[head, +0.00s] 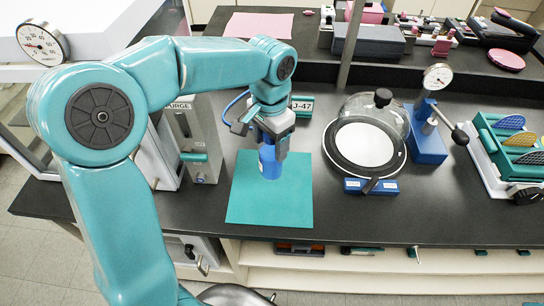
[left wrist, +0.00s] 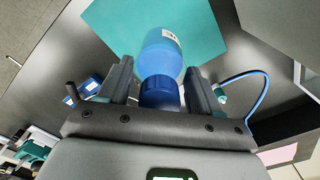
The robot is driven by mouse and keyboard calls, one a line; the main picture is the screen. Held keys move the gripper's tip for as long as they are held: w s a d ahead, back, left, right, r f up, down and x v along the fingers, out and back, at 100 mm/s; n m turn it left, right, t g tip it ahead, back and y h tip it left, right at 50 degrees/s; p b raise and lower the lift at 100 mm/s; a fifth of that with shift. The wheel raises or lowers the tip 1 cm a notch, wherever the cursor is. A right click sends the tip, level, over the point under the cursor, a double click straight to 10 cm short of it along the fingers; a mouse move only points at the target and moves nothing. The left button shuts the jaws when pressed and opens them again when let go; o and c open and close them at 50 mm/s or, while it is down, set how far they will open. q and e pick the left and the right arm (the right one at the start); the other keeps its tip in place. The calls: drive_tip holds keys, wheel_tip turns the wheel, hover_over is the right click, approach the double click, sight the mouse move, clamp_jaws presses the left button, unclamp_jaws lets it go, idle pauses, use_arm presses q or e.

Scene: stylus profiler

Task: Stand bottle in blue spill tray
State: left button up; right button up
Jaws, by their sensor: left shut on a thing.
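A blue bottle (head: 270,162) hangs or stands upright below my left gripper (head: 272,138), over a flat teal mat (head: 268,208). I cannot tell whether its base touches the mat. In the left wrist view the bottle (left wrist: 162,54) has a light blue body, a white label and a dark blue cap (left wrist: 159,92). The cap is between the two fingers of my left gripper (left wrist: 160,88), which is shut on the bottle. I cannot make out a blue spill tray for certain in either view. My right gripper is not in view.
A blue gauge stand (head: 428,140) and a teal rack (head: 505,145) are farther right. A grey box (head: 195,138) stands left, with a blue tube behind the gripper. The bench's front edge is close.

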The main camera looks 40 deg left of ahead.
sight(272, 159)
use_arm(q)
drive_tip(key=shift+s+d+f, duration=0.1)
drive_tip(key=shift+d+f, duration=0.05)
drive_tip(key=shift+f, duration=0.6)
drive_tip(key=f, duration=0.4)
drive_tip(key=shift+w+f, duration=0.1)
drive_tip(key=shift+w, duration=0.1)
drive_tip(key=shift+s, duration=0.1)
drive_tip(key=shift+f, duration=0.15)
drive_tip(key=o, duration=1.5)
